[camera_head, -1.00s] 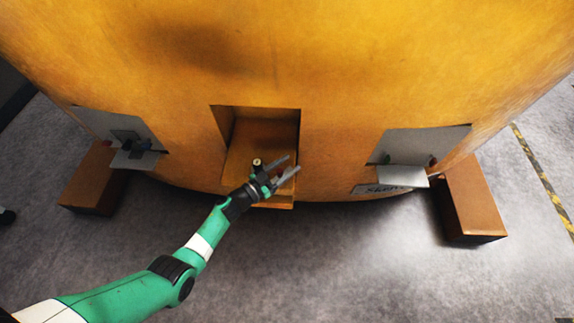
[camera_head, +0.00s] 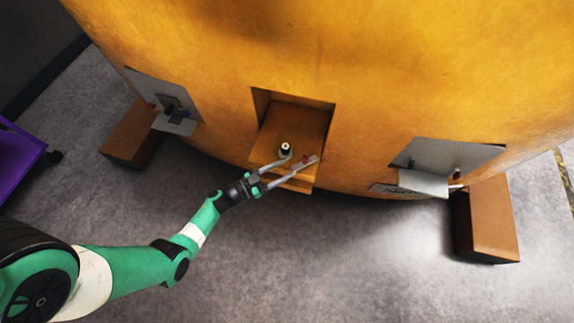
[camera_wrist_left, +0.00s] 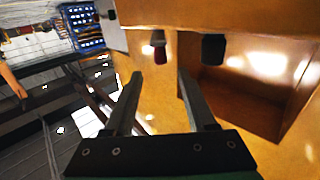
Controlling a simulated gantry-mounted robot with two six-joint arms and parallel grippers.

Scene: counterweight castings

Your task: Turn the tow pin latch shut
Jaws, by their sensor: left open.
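The orange counterweight casting (camera_head: 400,90) has a square recess in its middle. In the recess stands a dark tow pin (camera_head: 285,149) with a pale top. A small red knob (camera_head: 306,160), which looks like the latch handle, is to its right near the front edge. My left gripper (camera_head: 301,157) is open, with its fingertips around or just above the red knob. In the left wrist view the red knob (camera_wrist_left: 158,47) lies ahead of the open fingers (camera_wrist_left: 160,76), roughly in line with their gap; contact is not clear. A dark cylinder (camera_wrist_left: 213,48) is right of it.
Grey bracket plates sit left (camera_head: 172,97) and right (camera_head: 450,156) on the casting. Brown blocks stand at the left (camera_head: 132,138) and right (camera_head: 487,222). A purple cart (camera_head: 15,160) is at the far left. The floor in front is clear.

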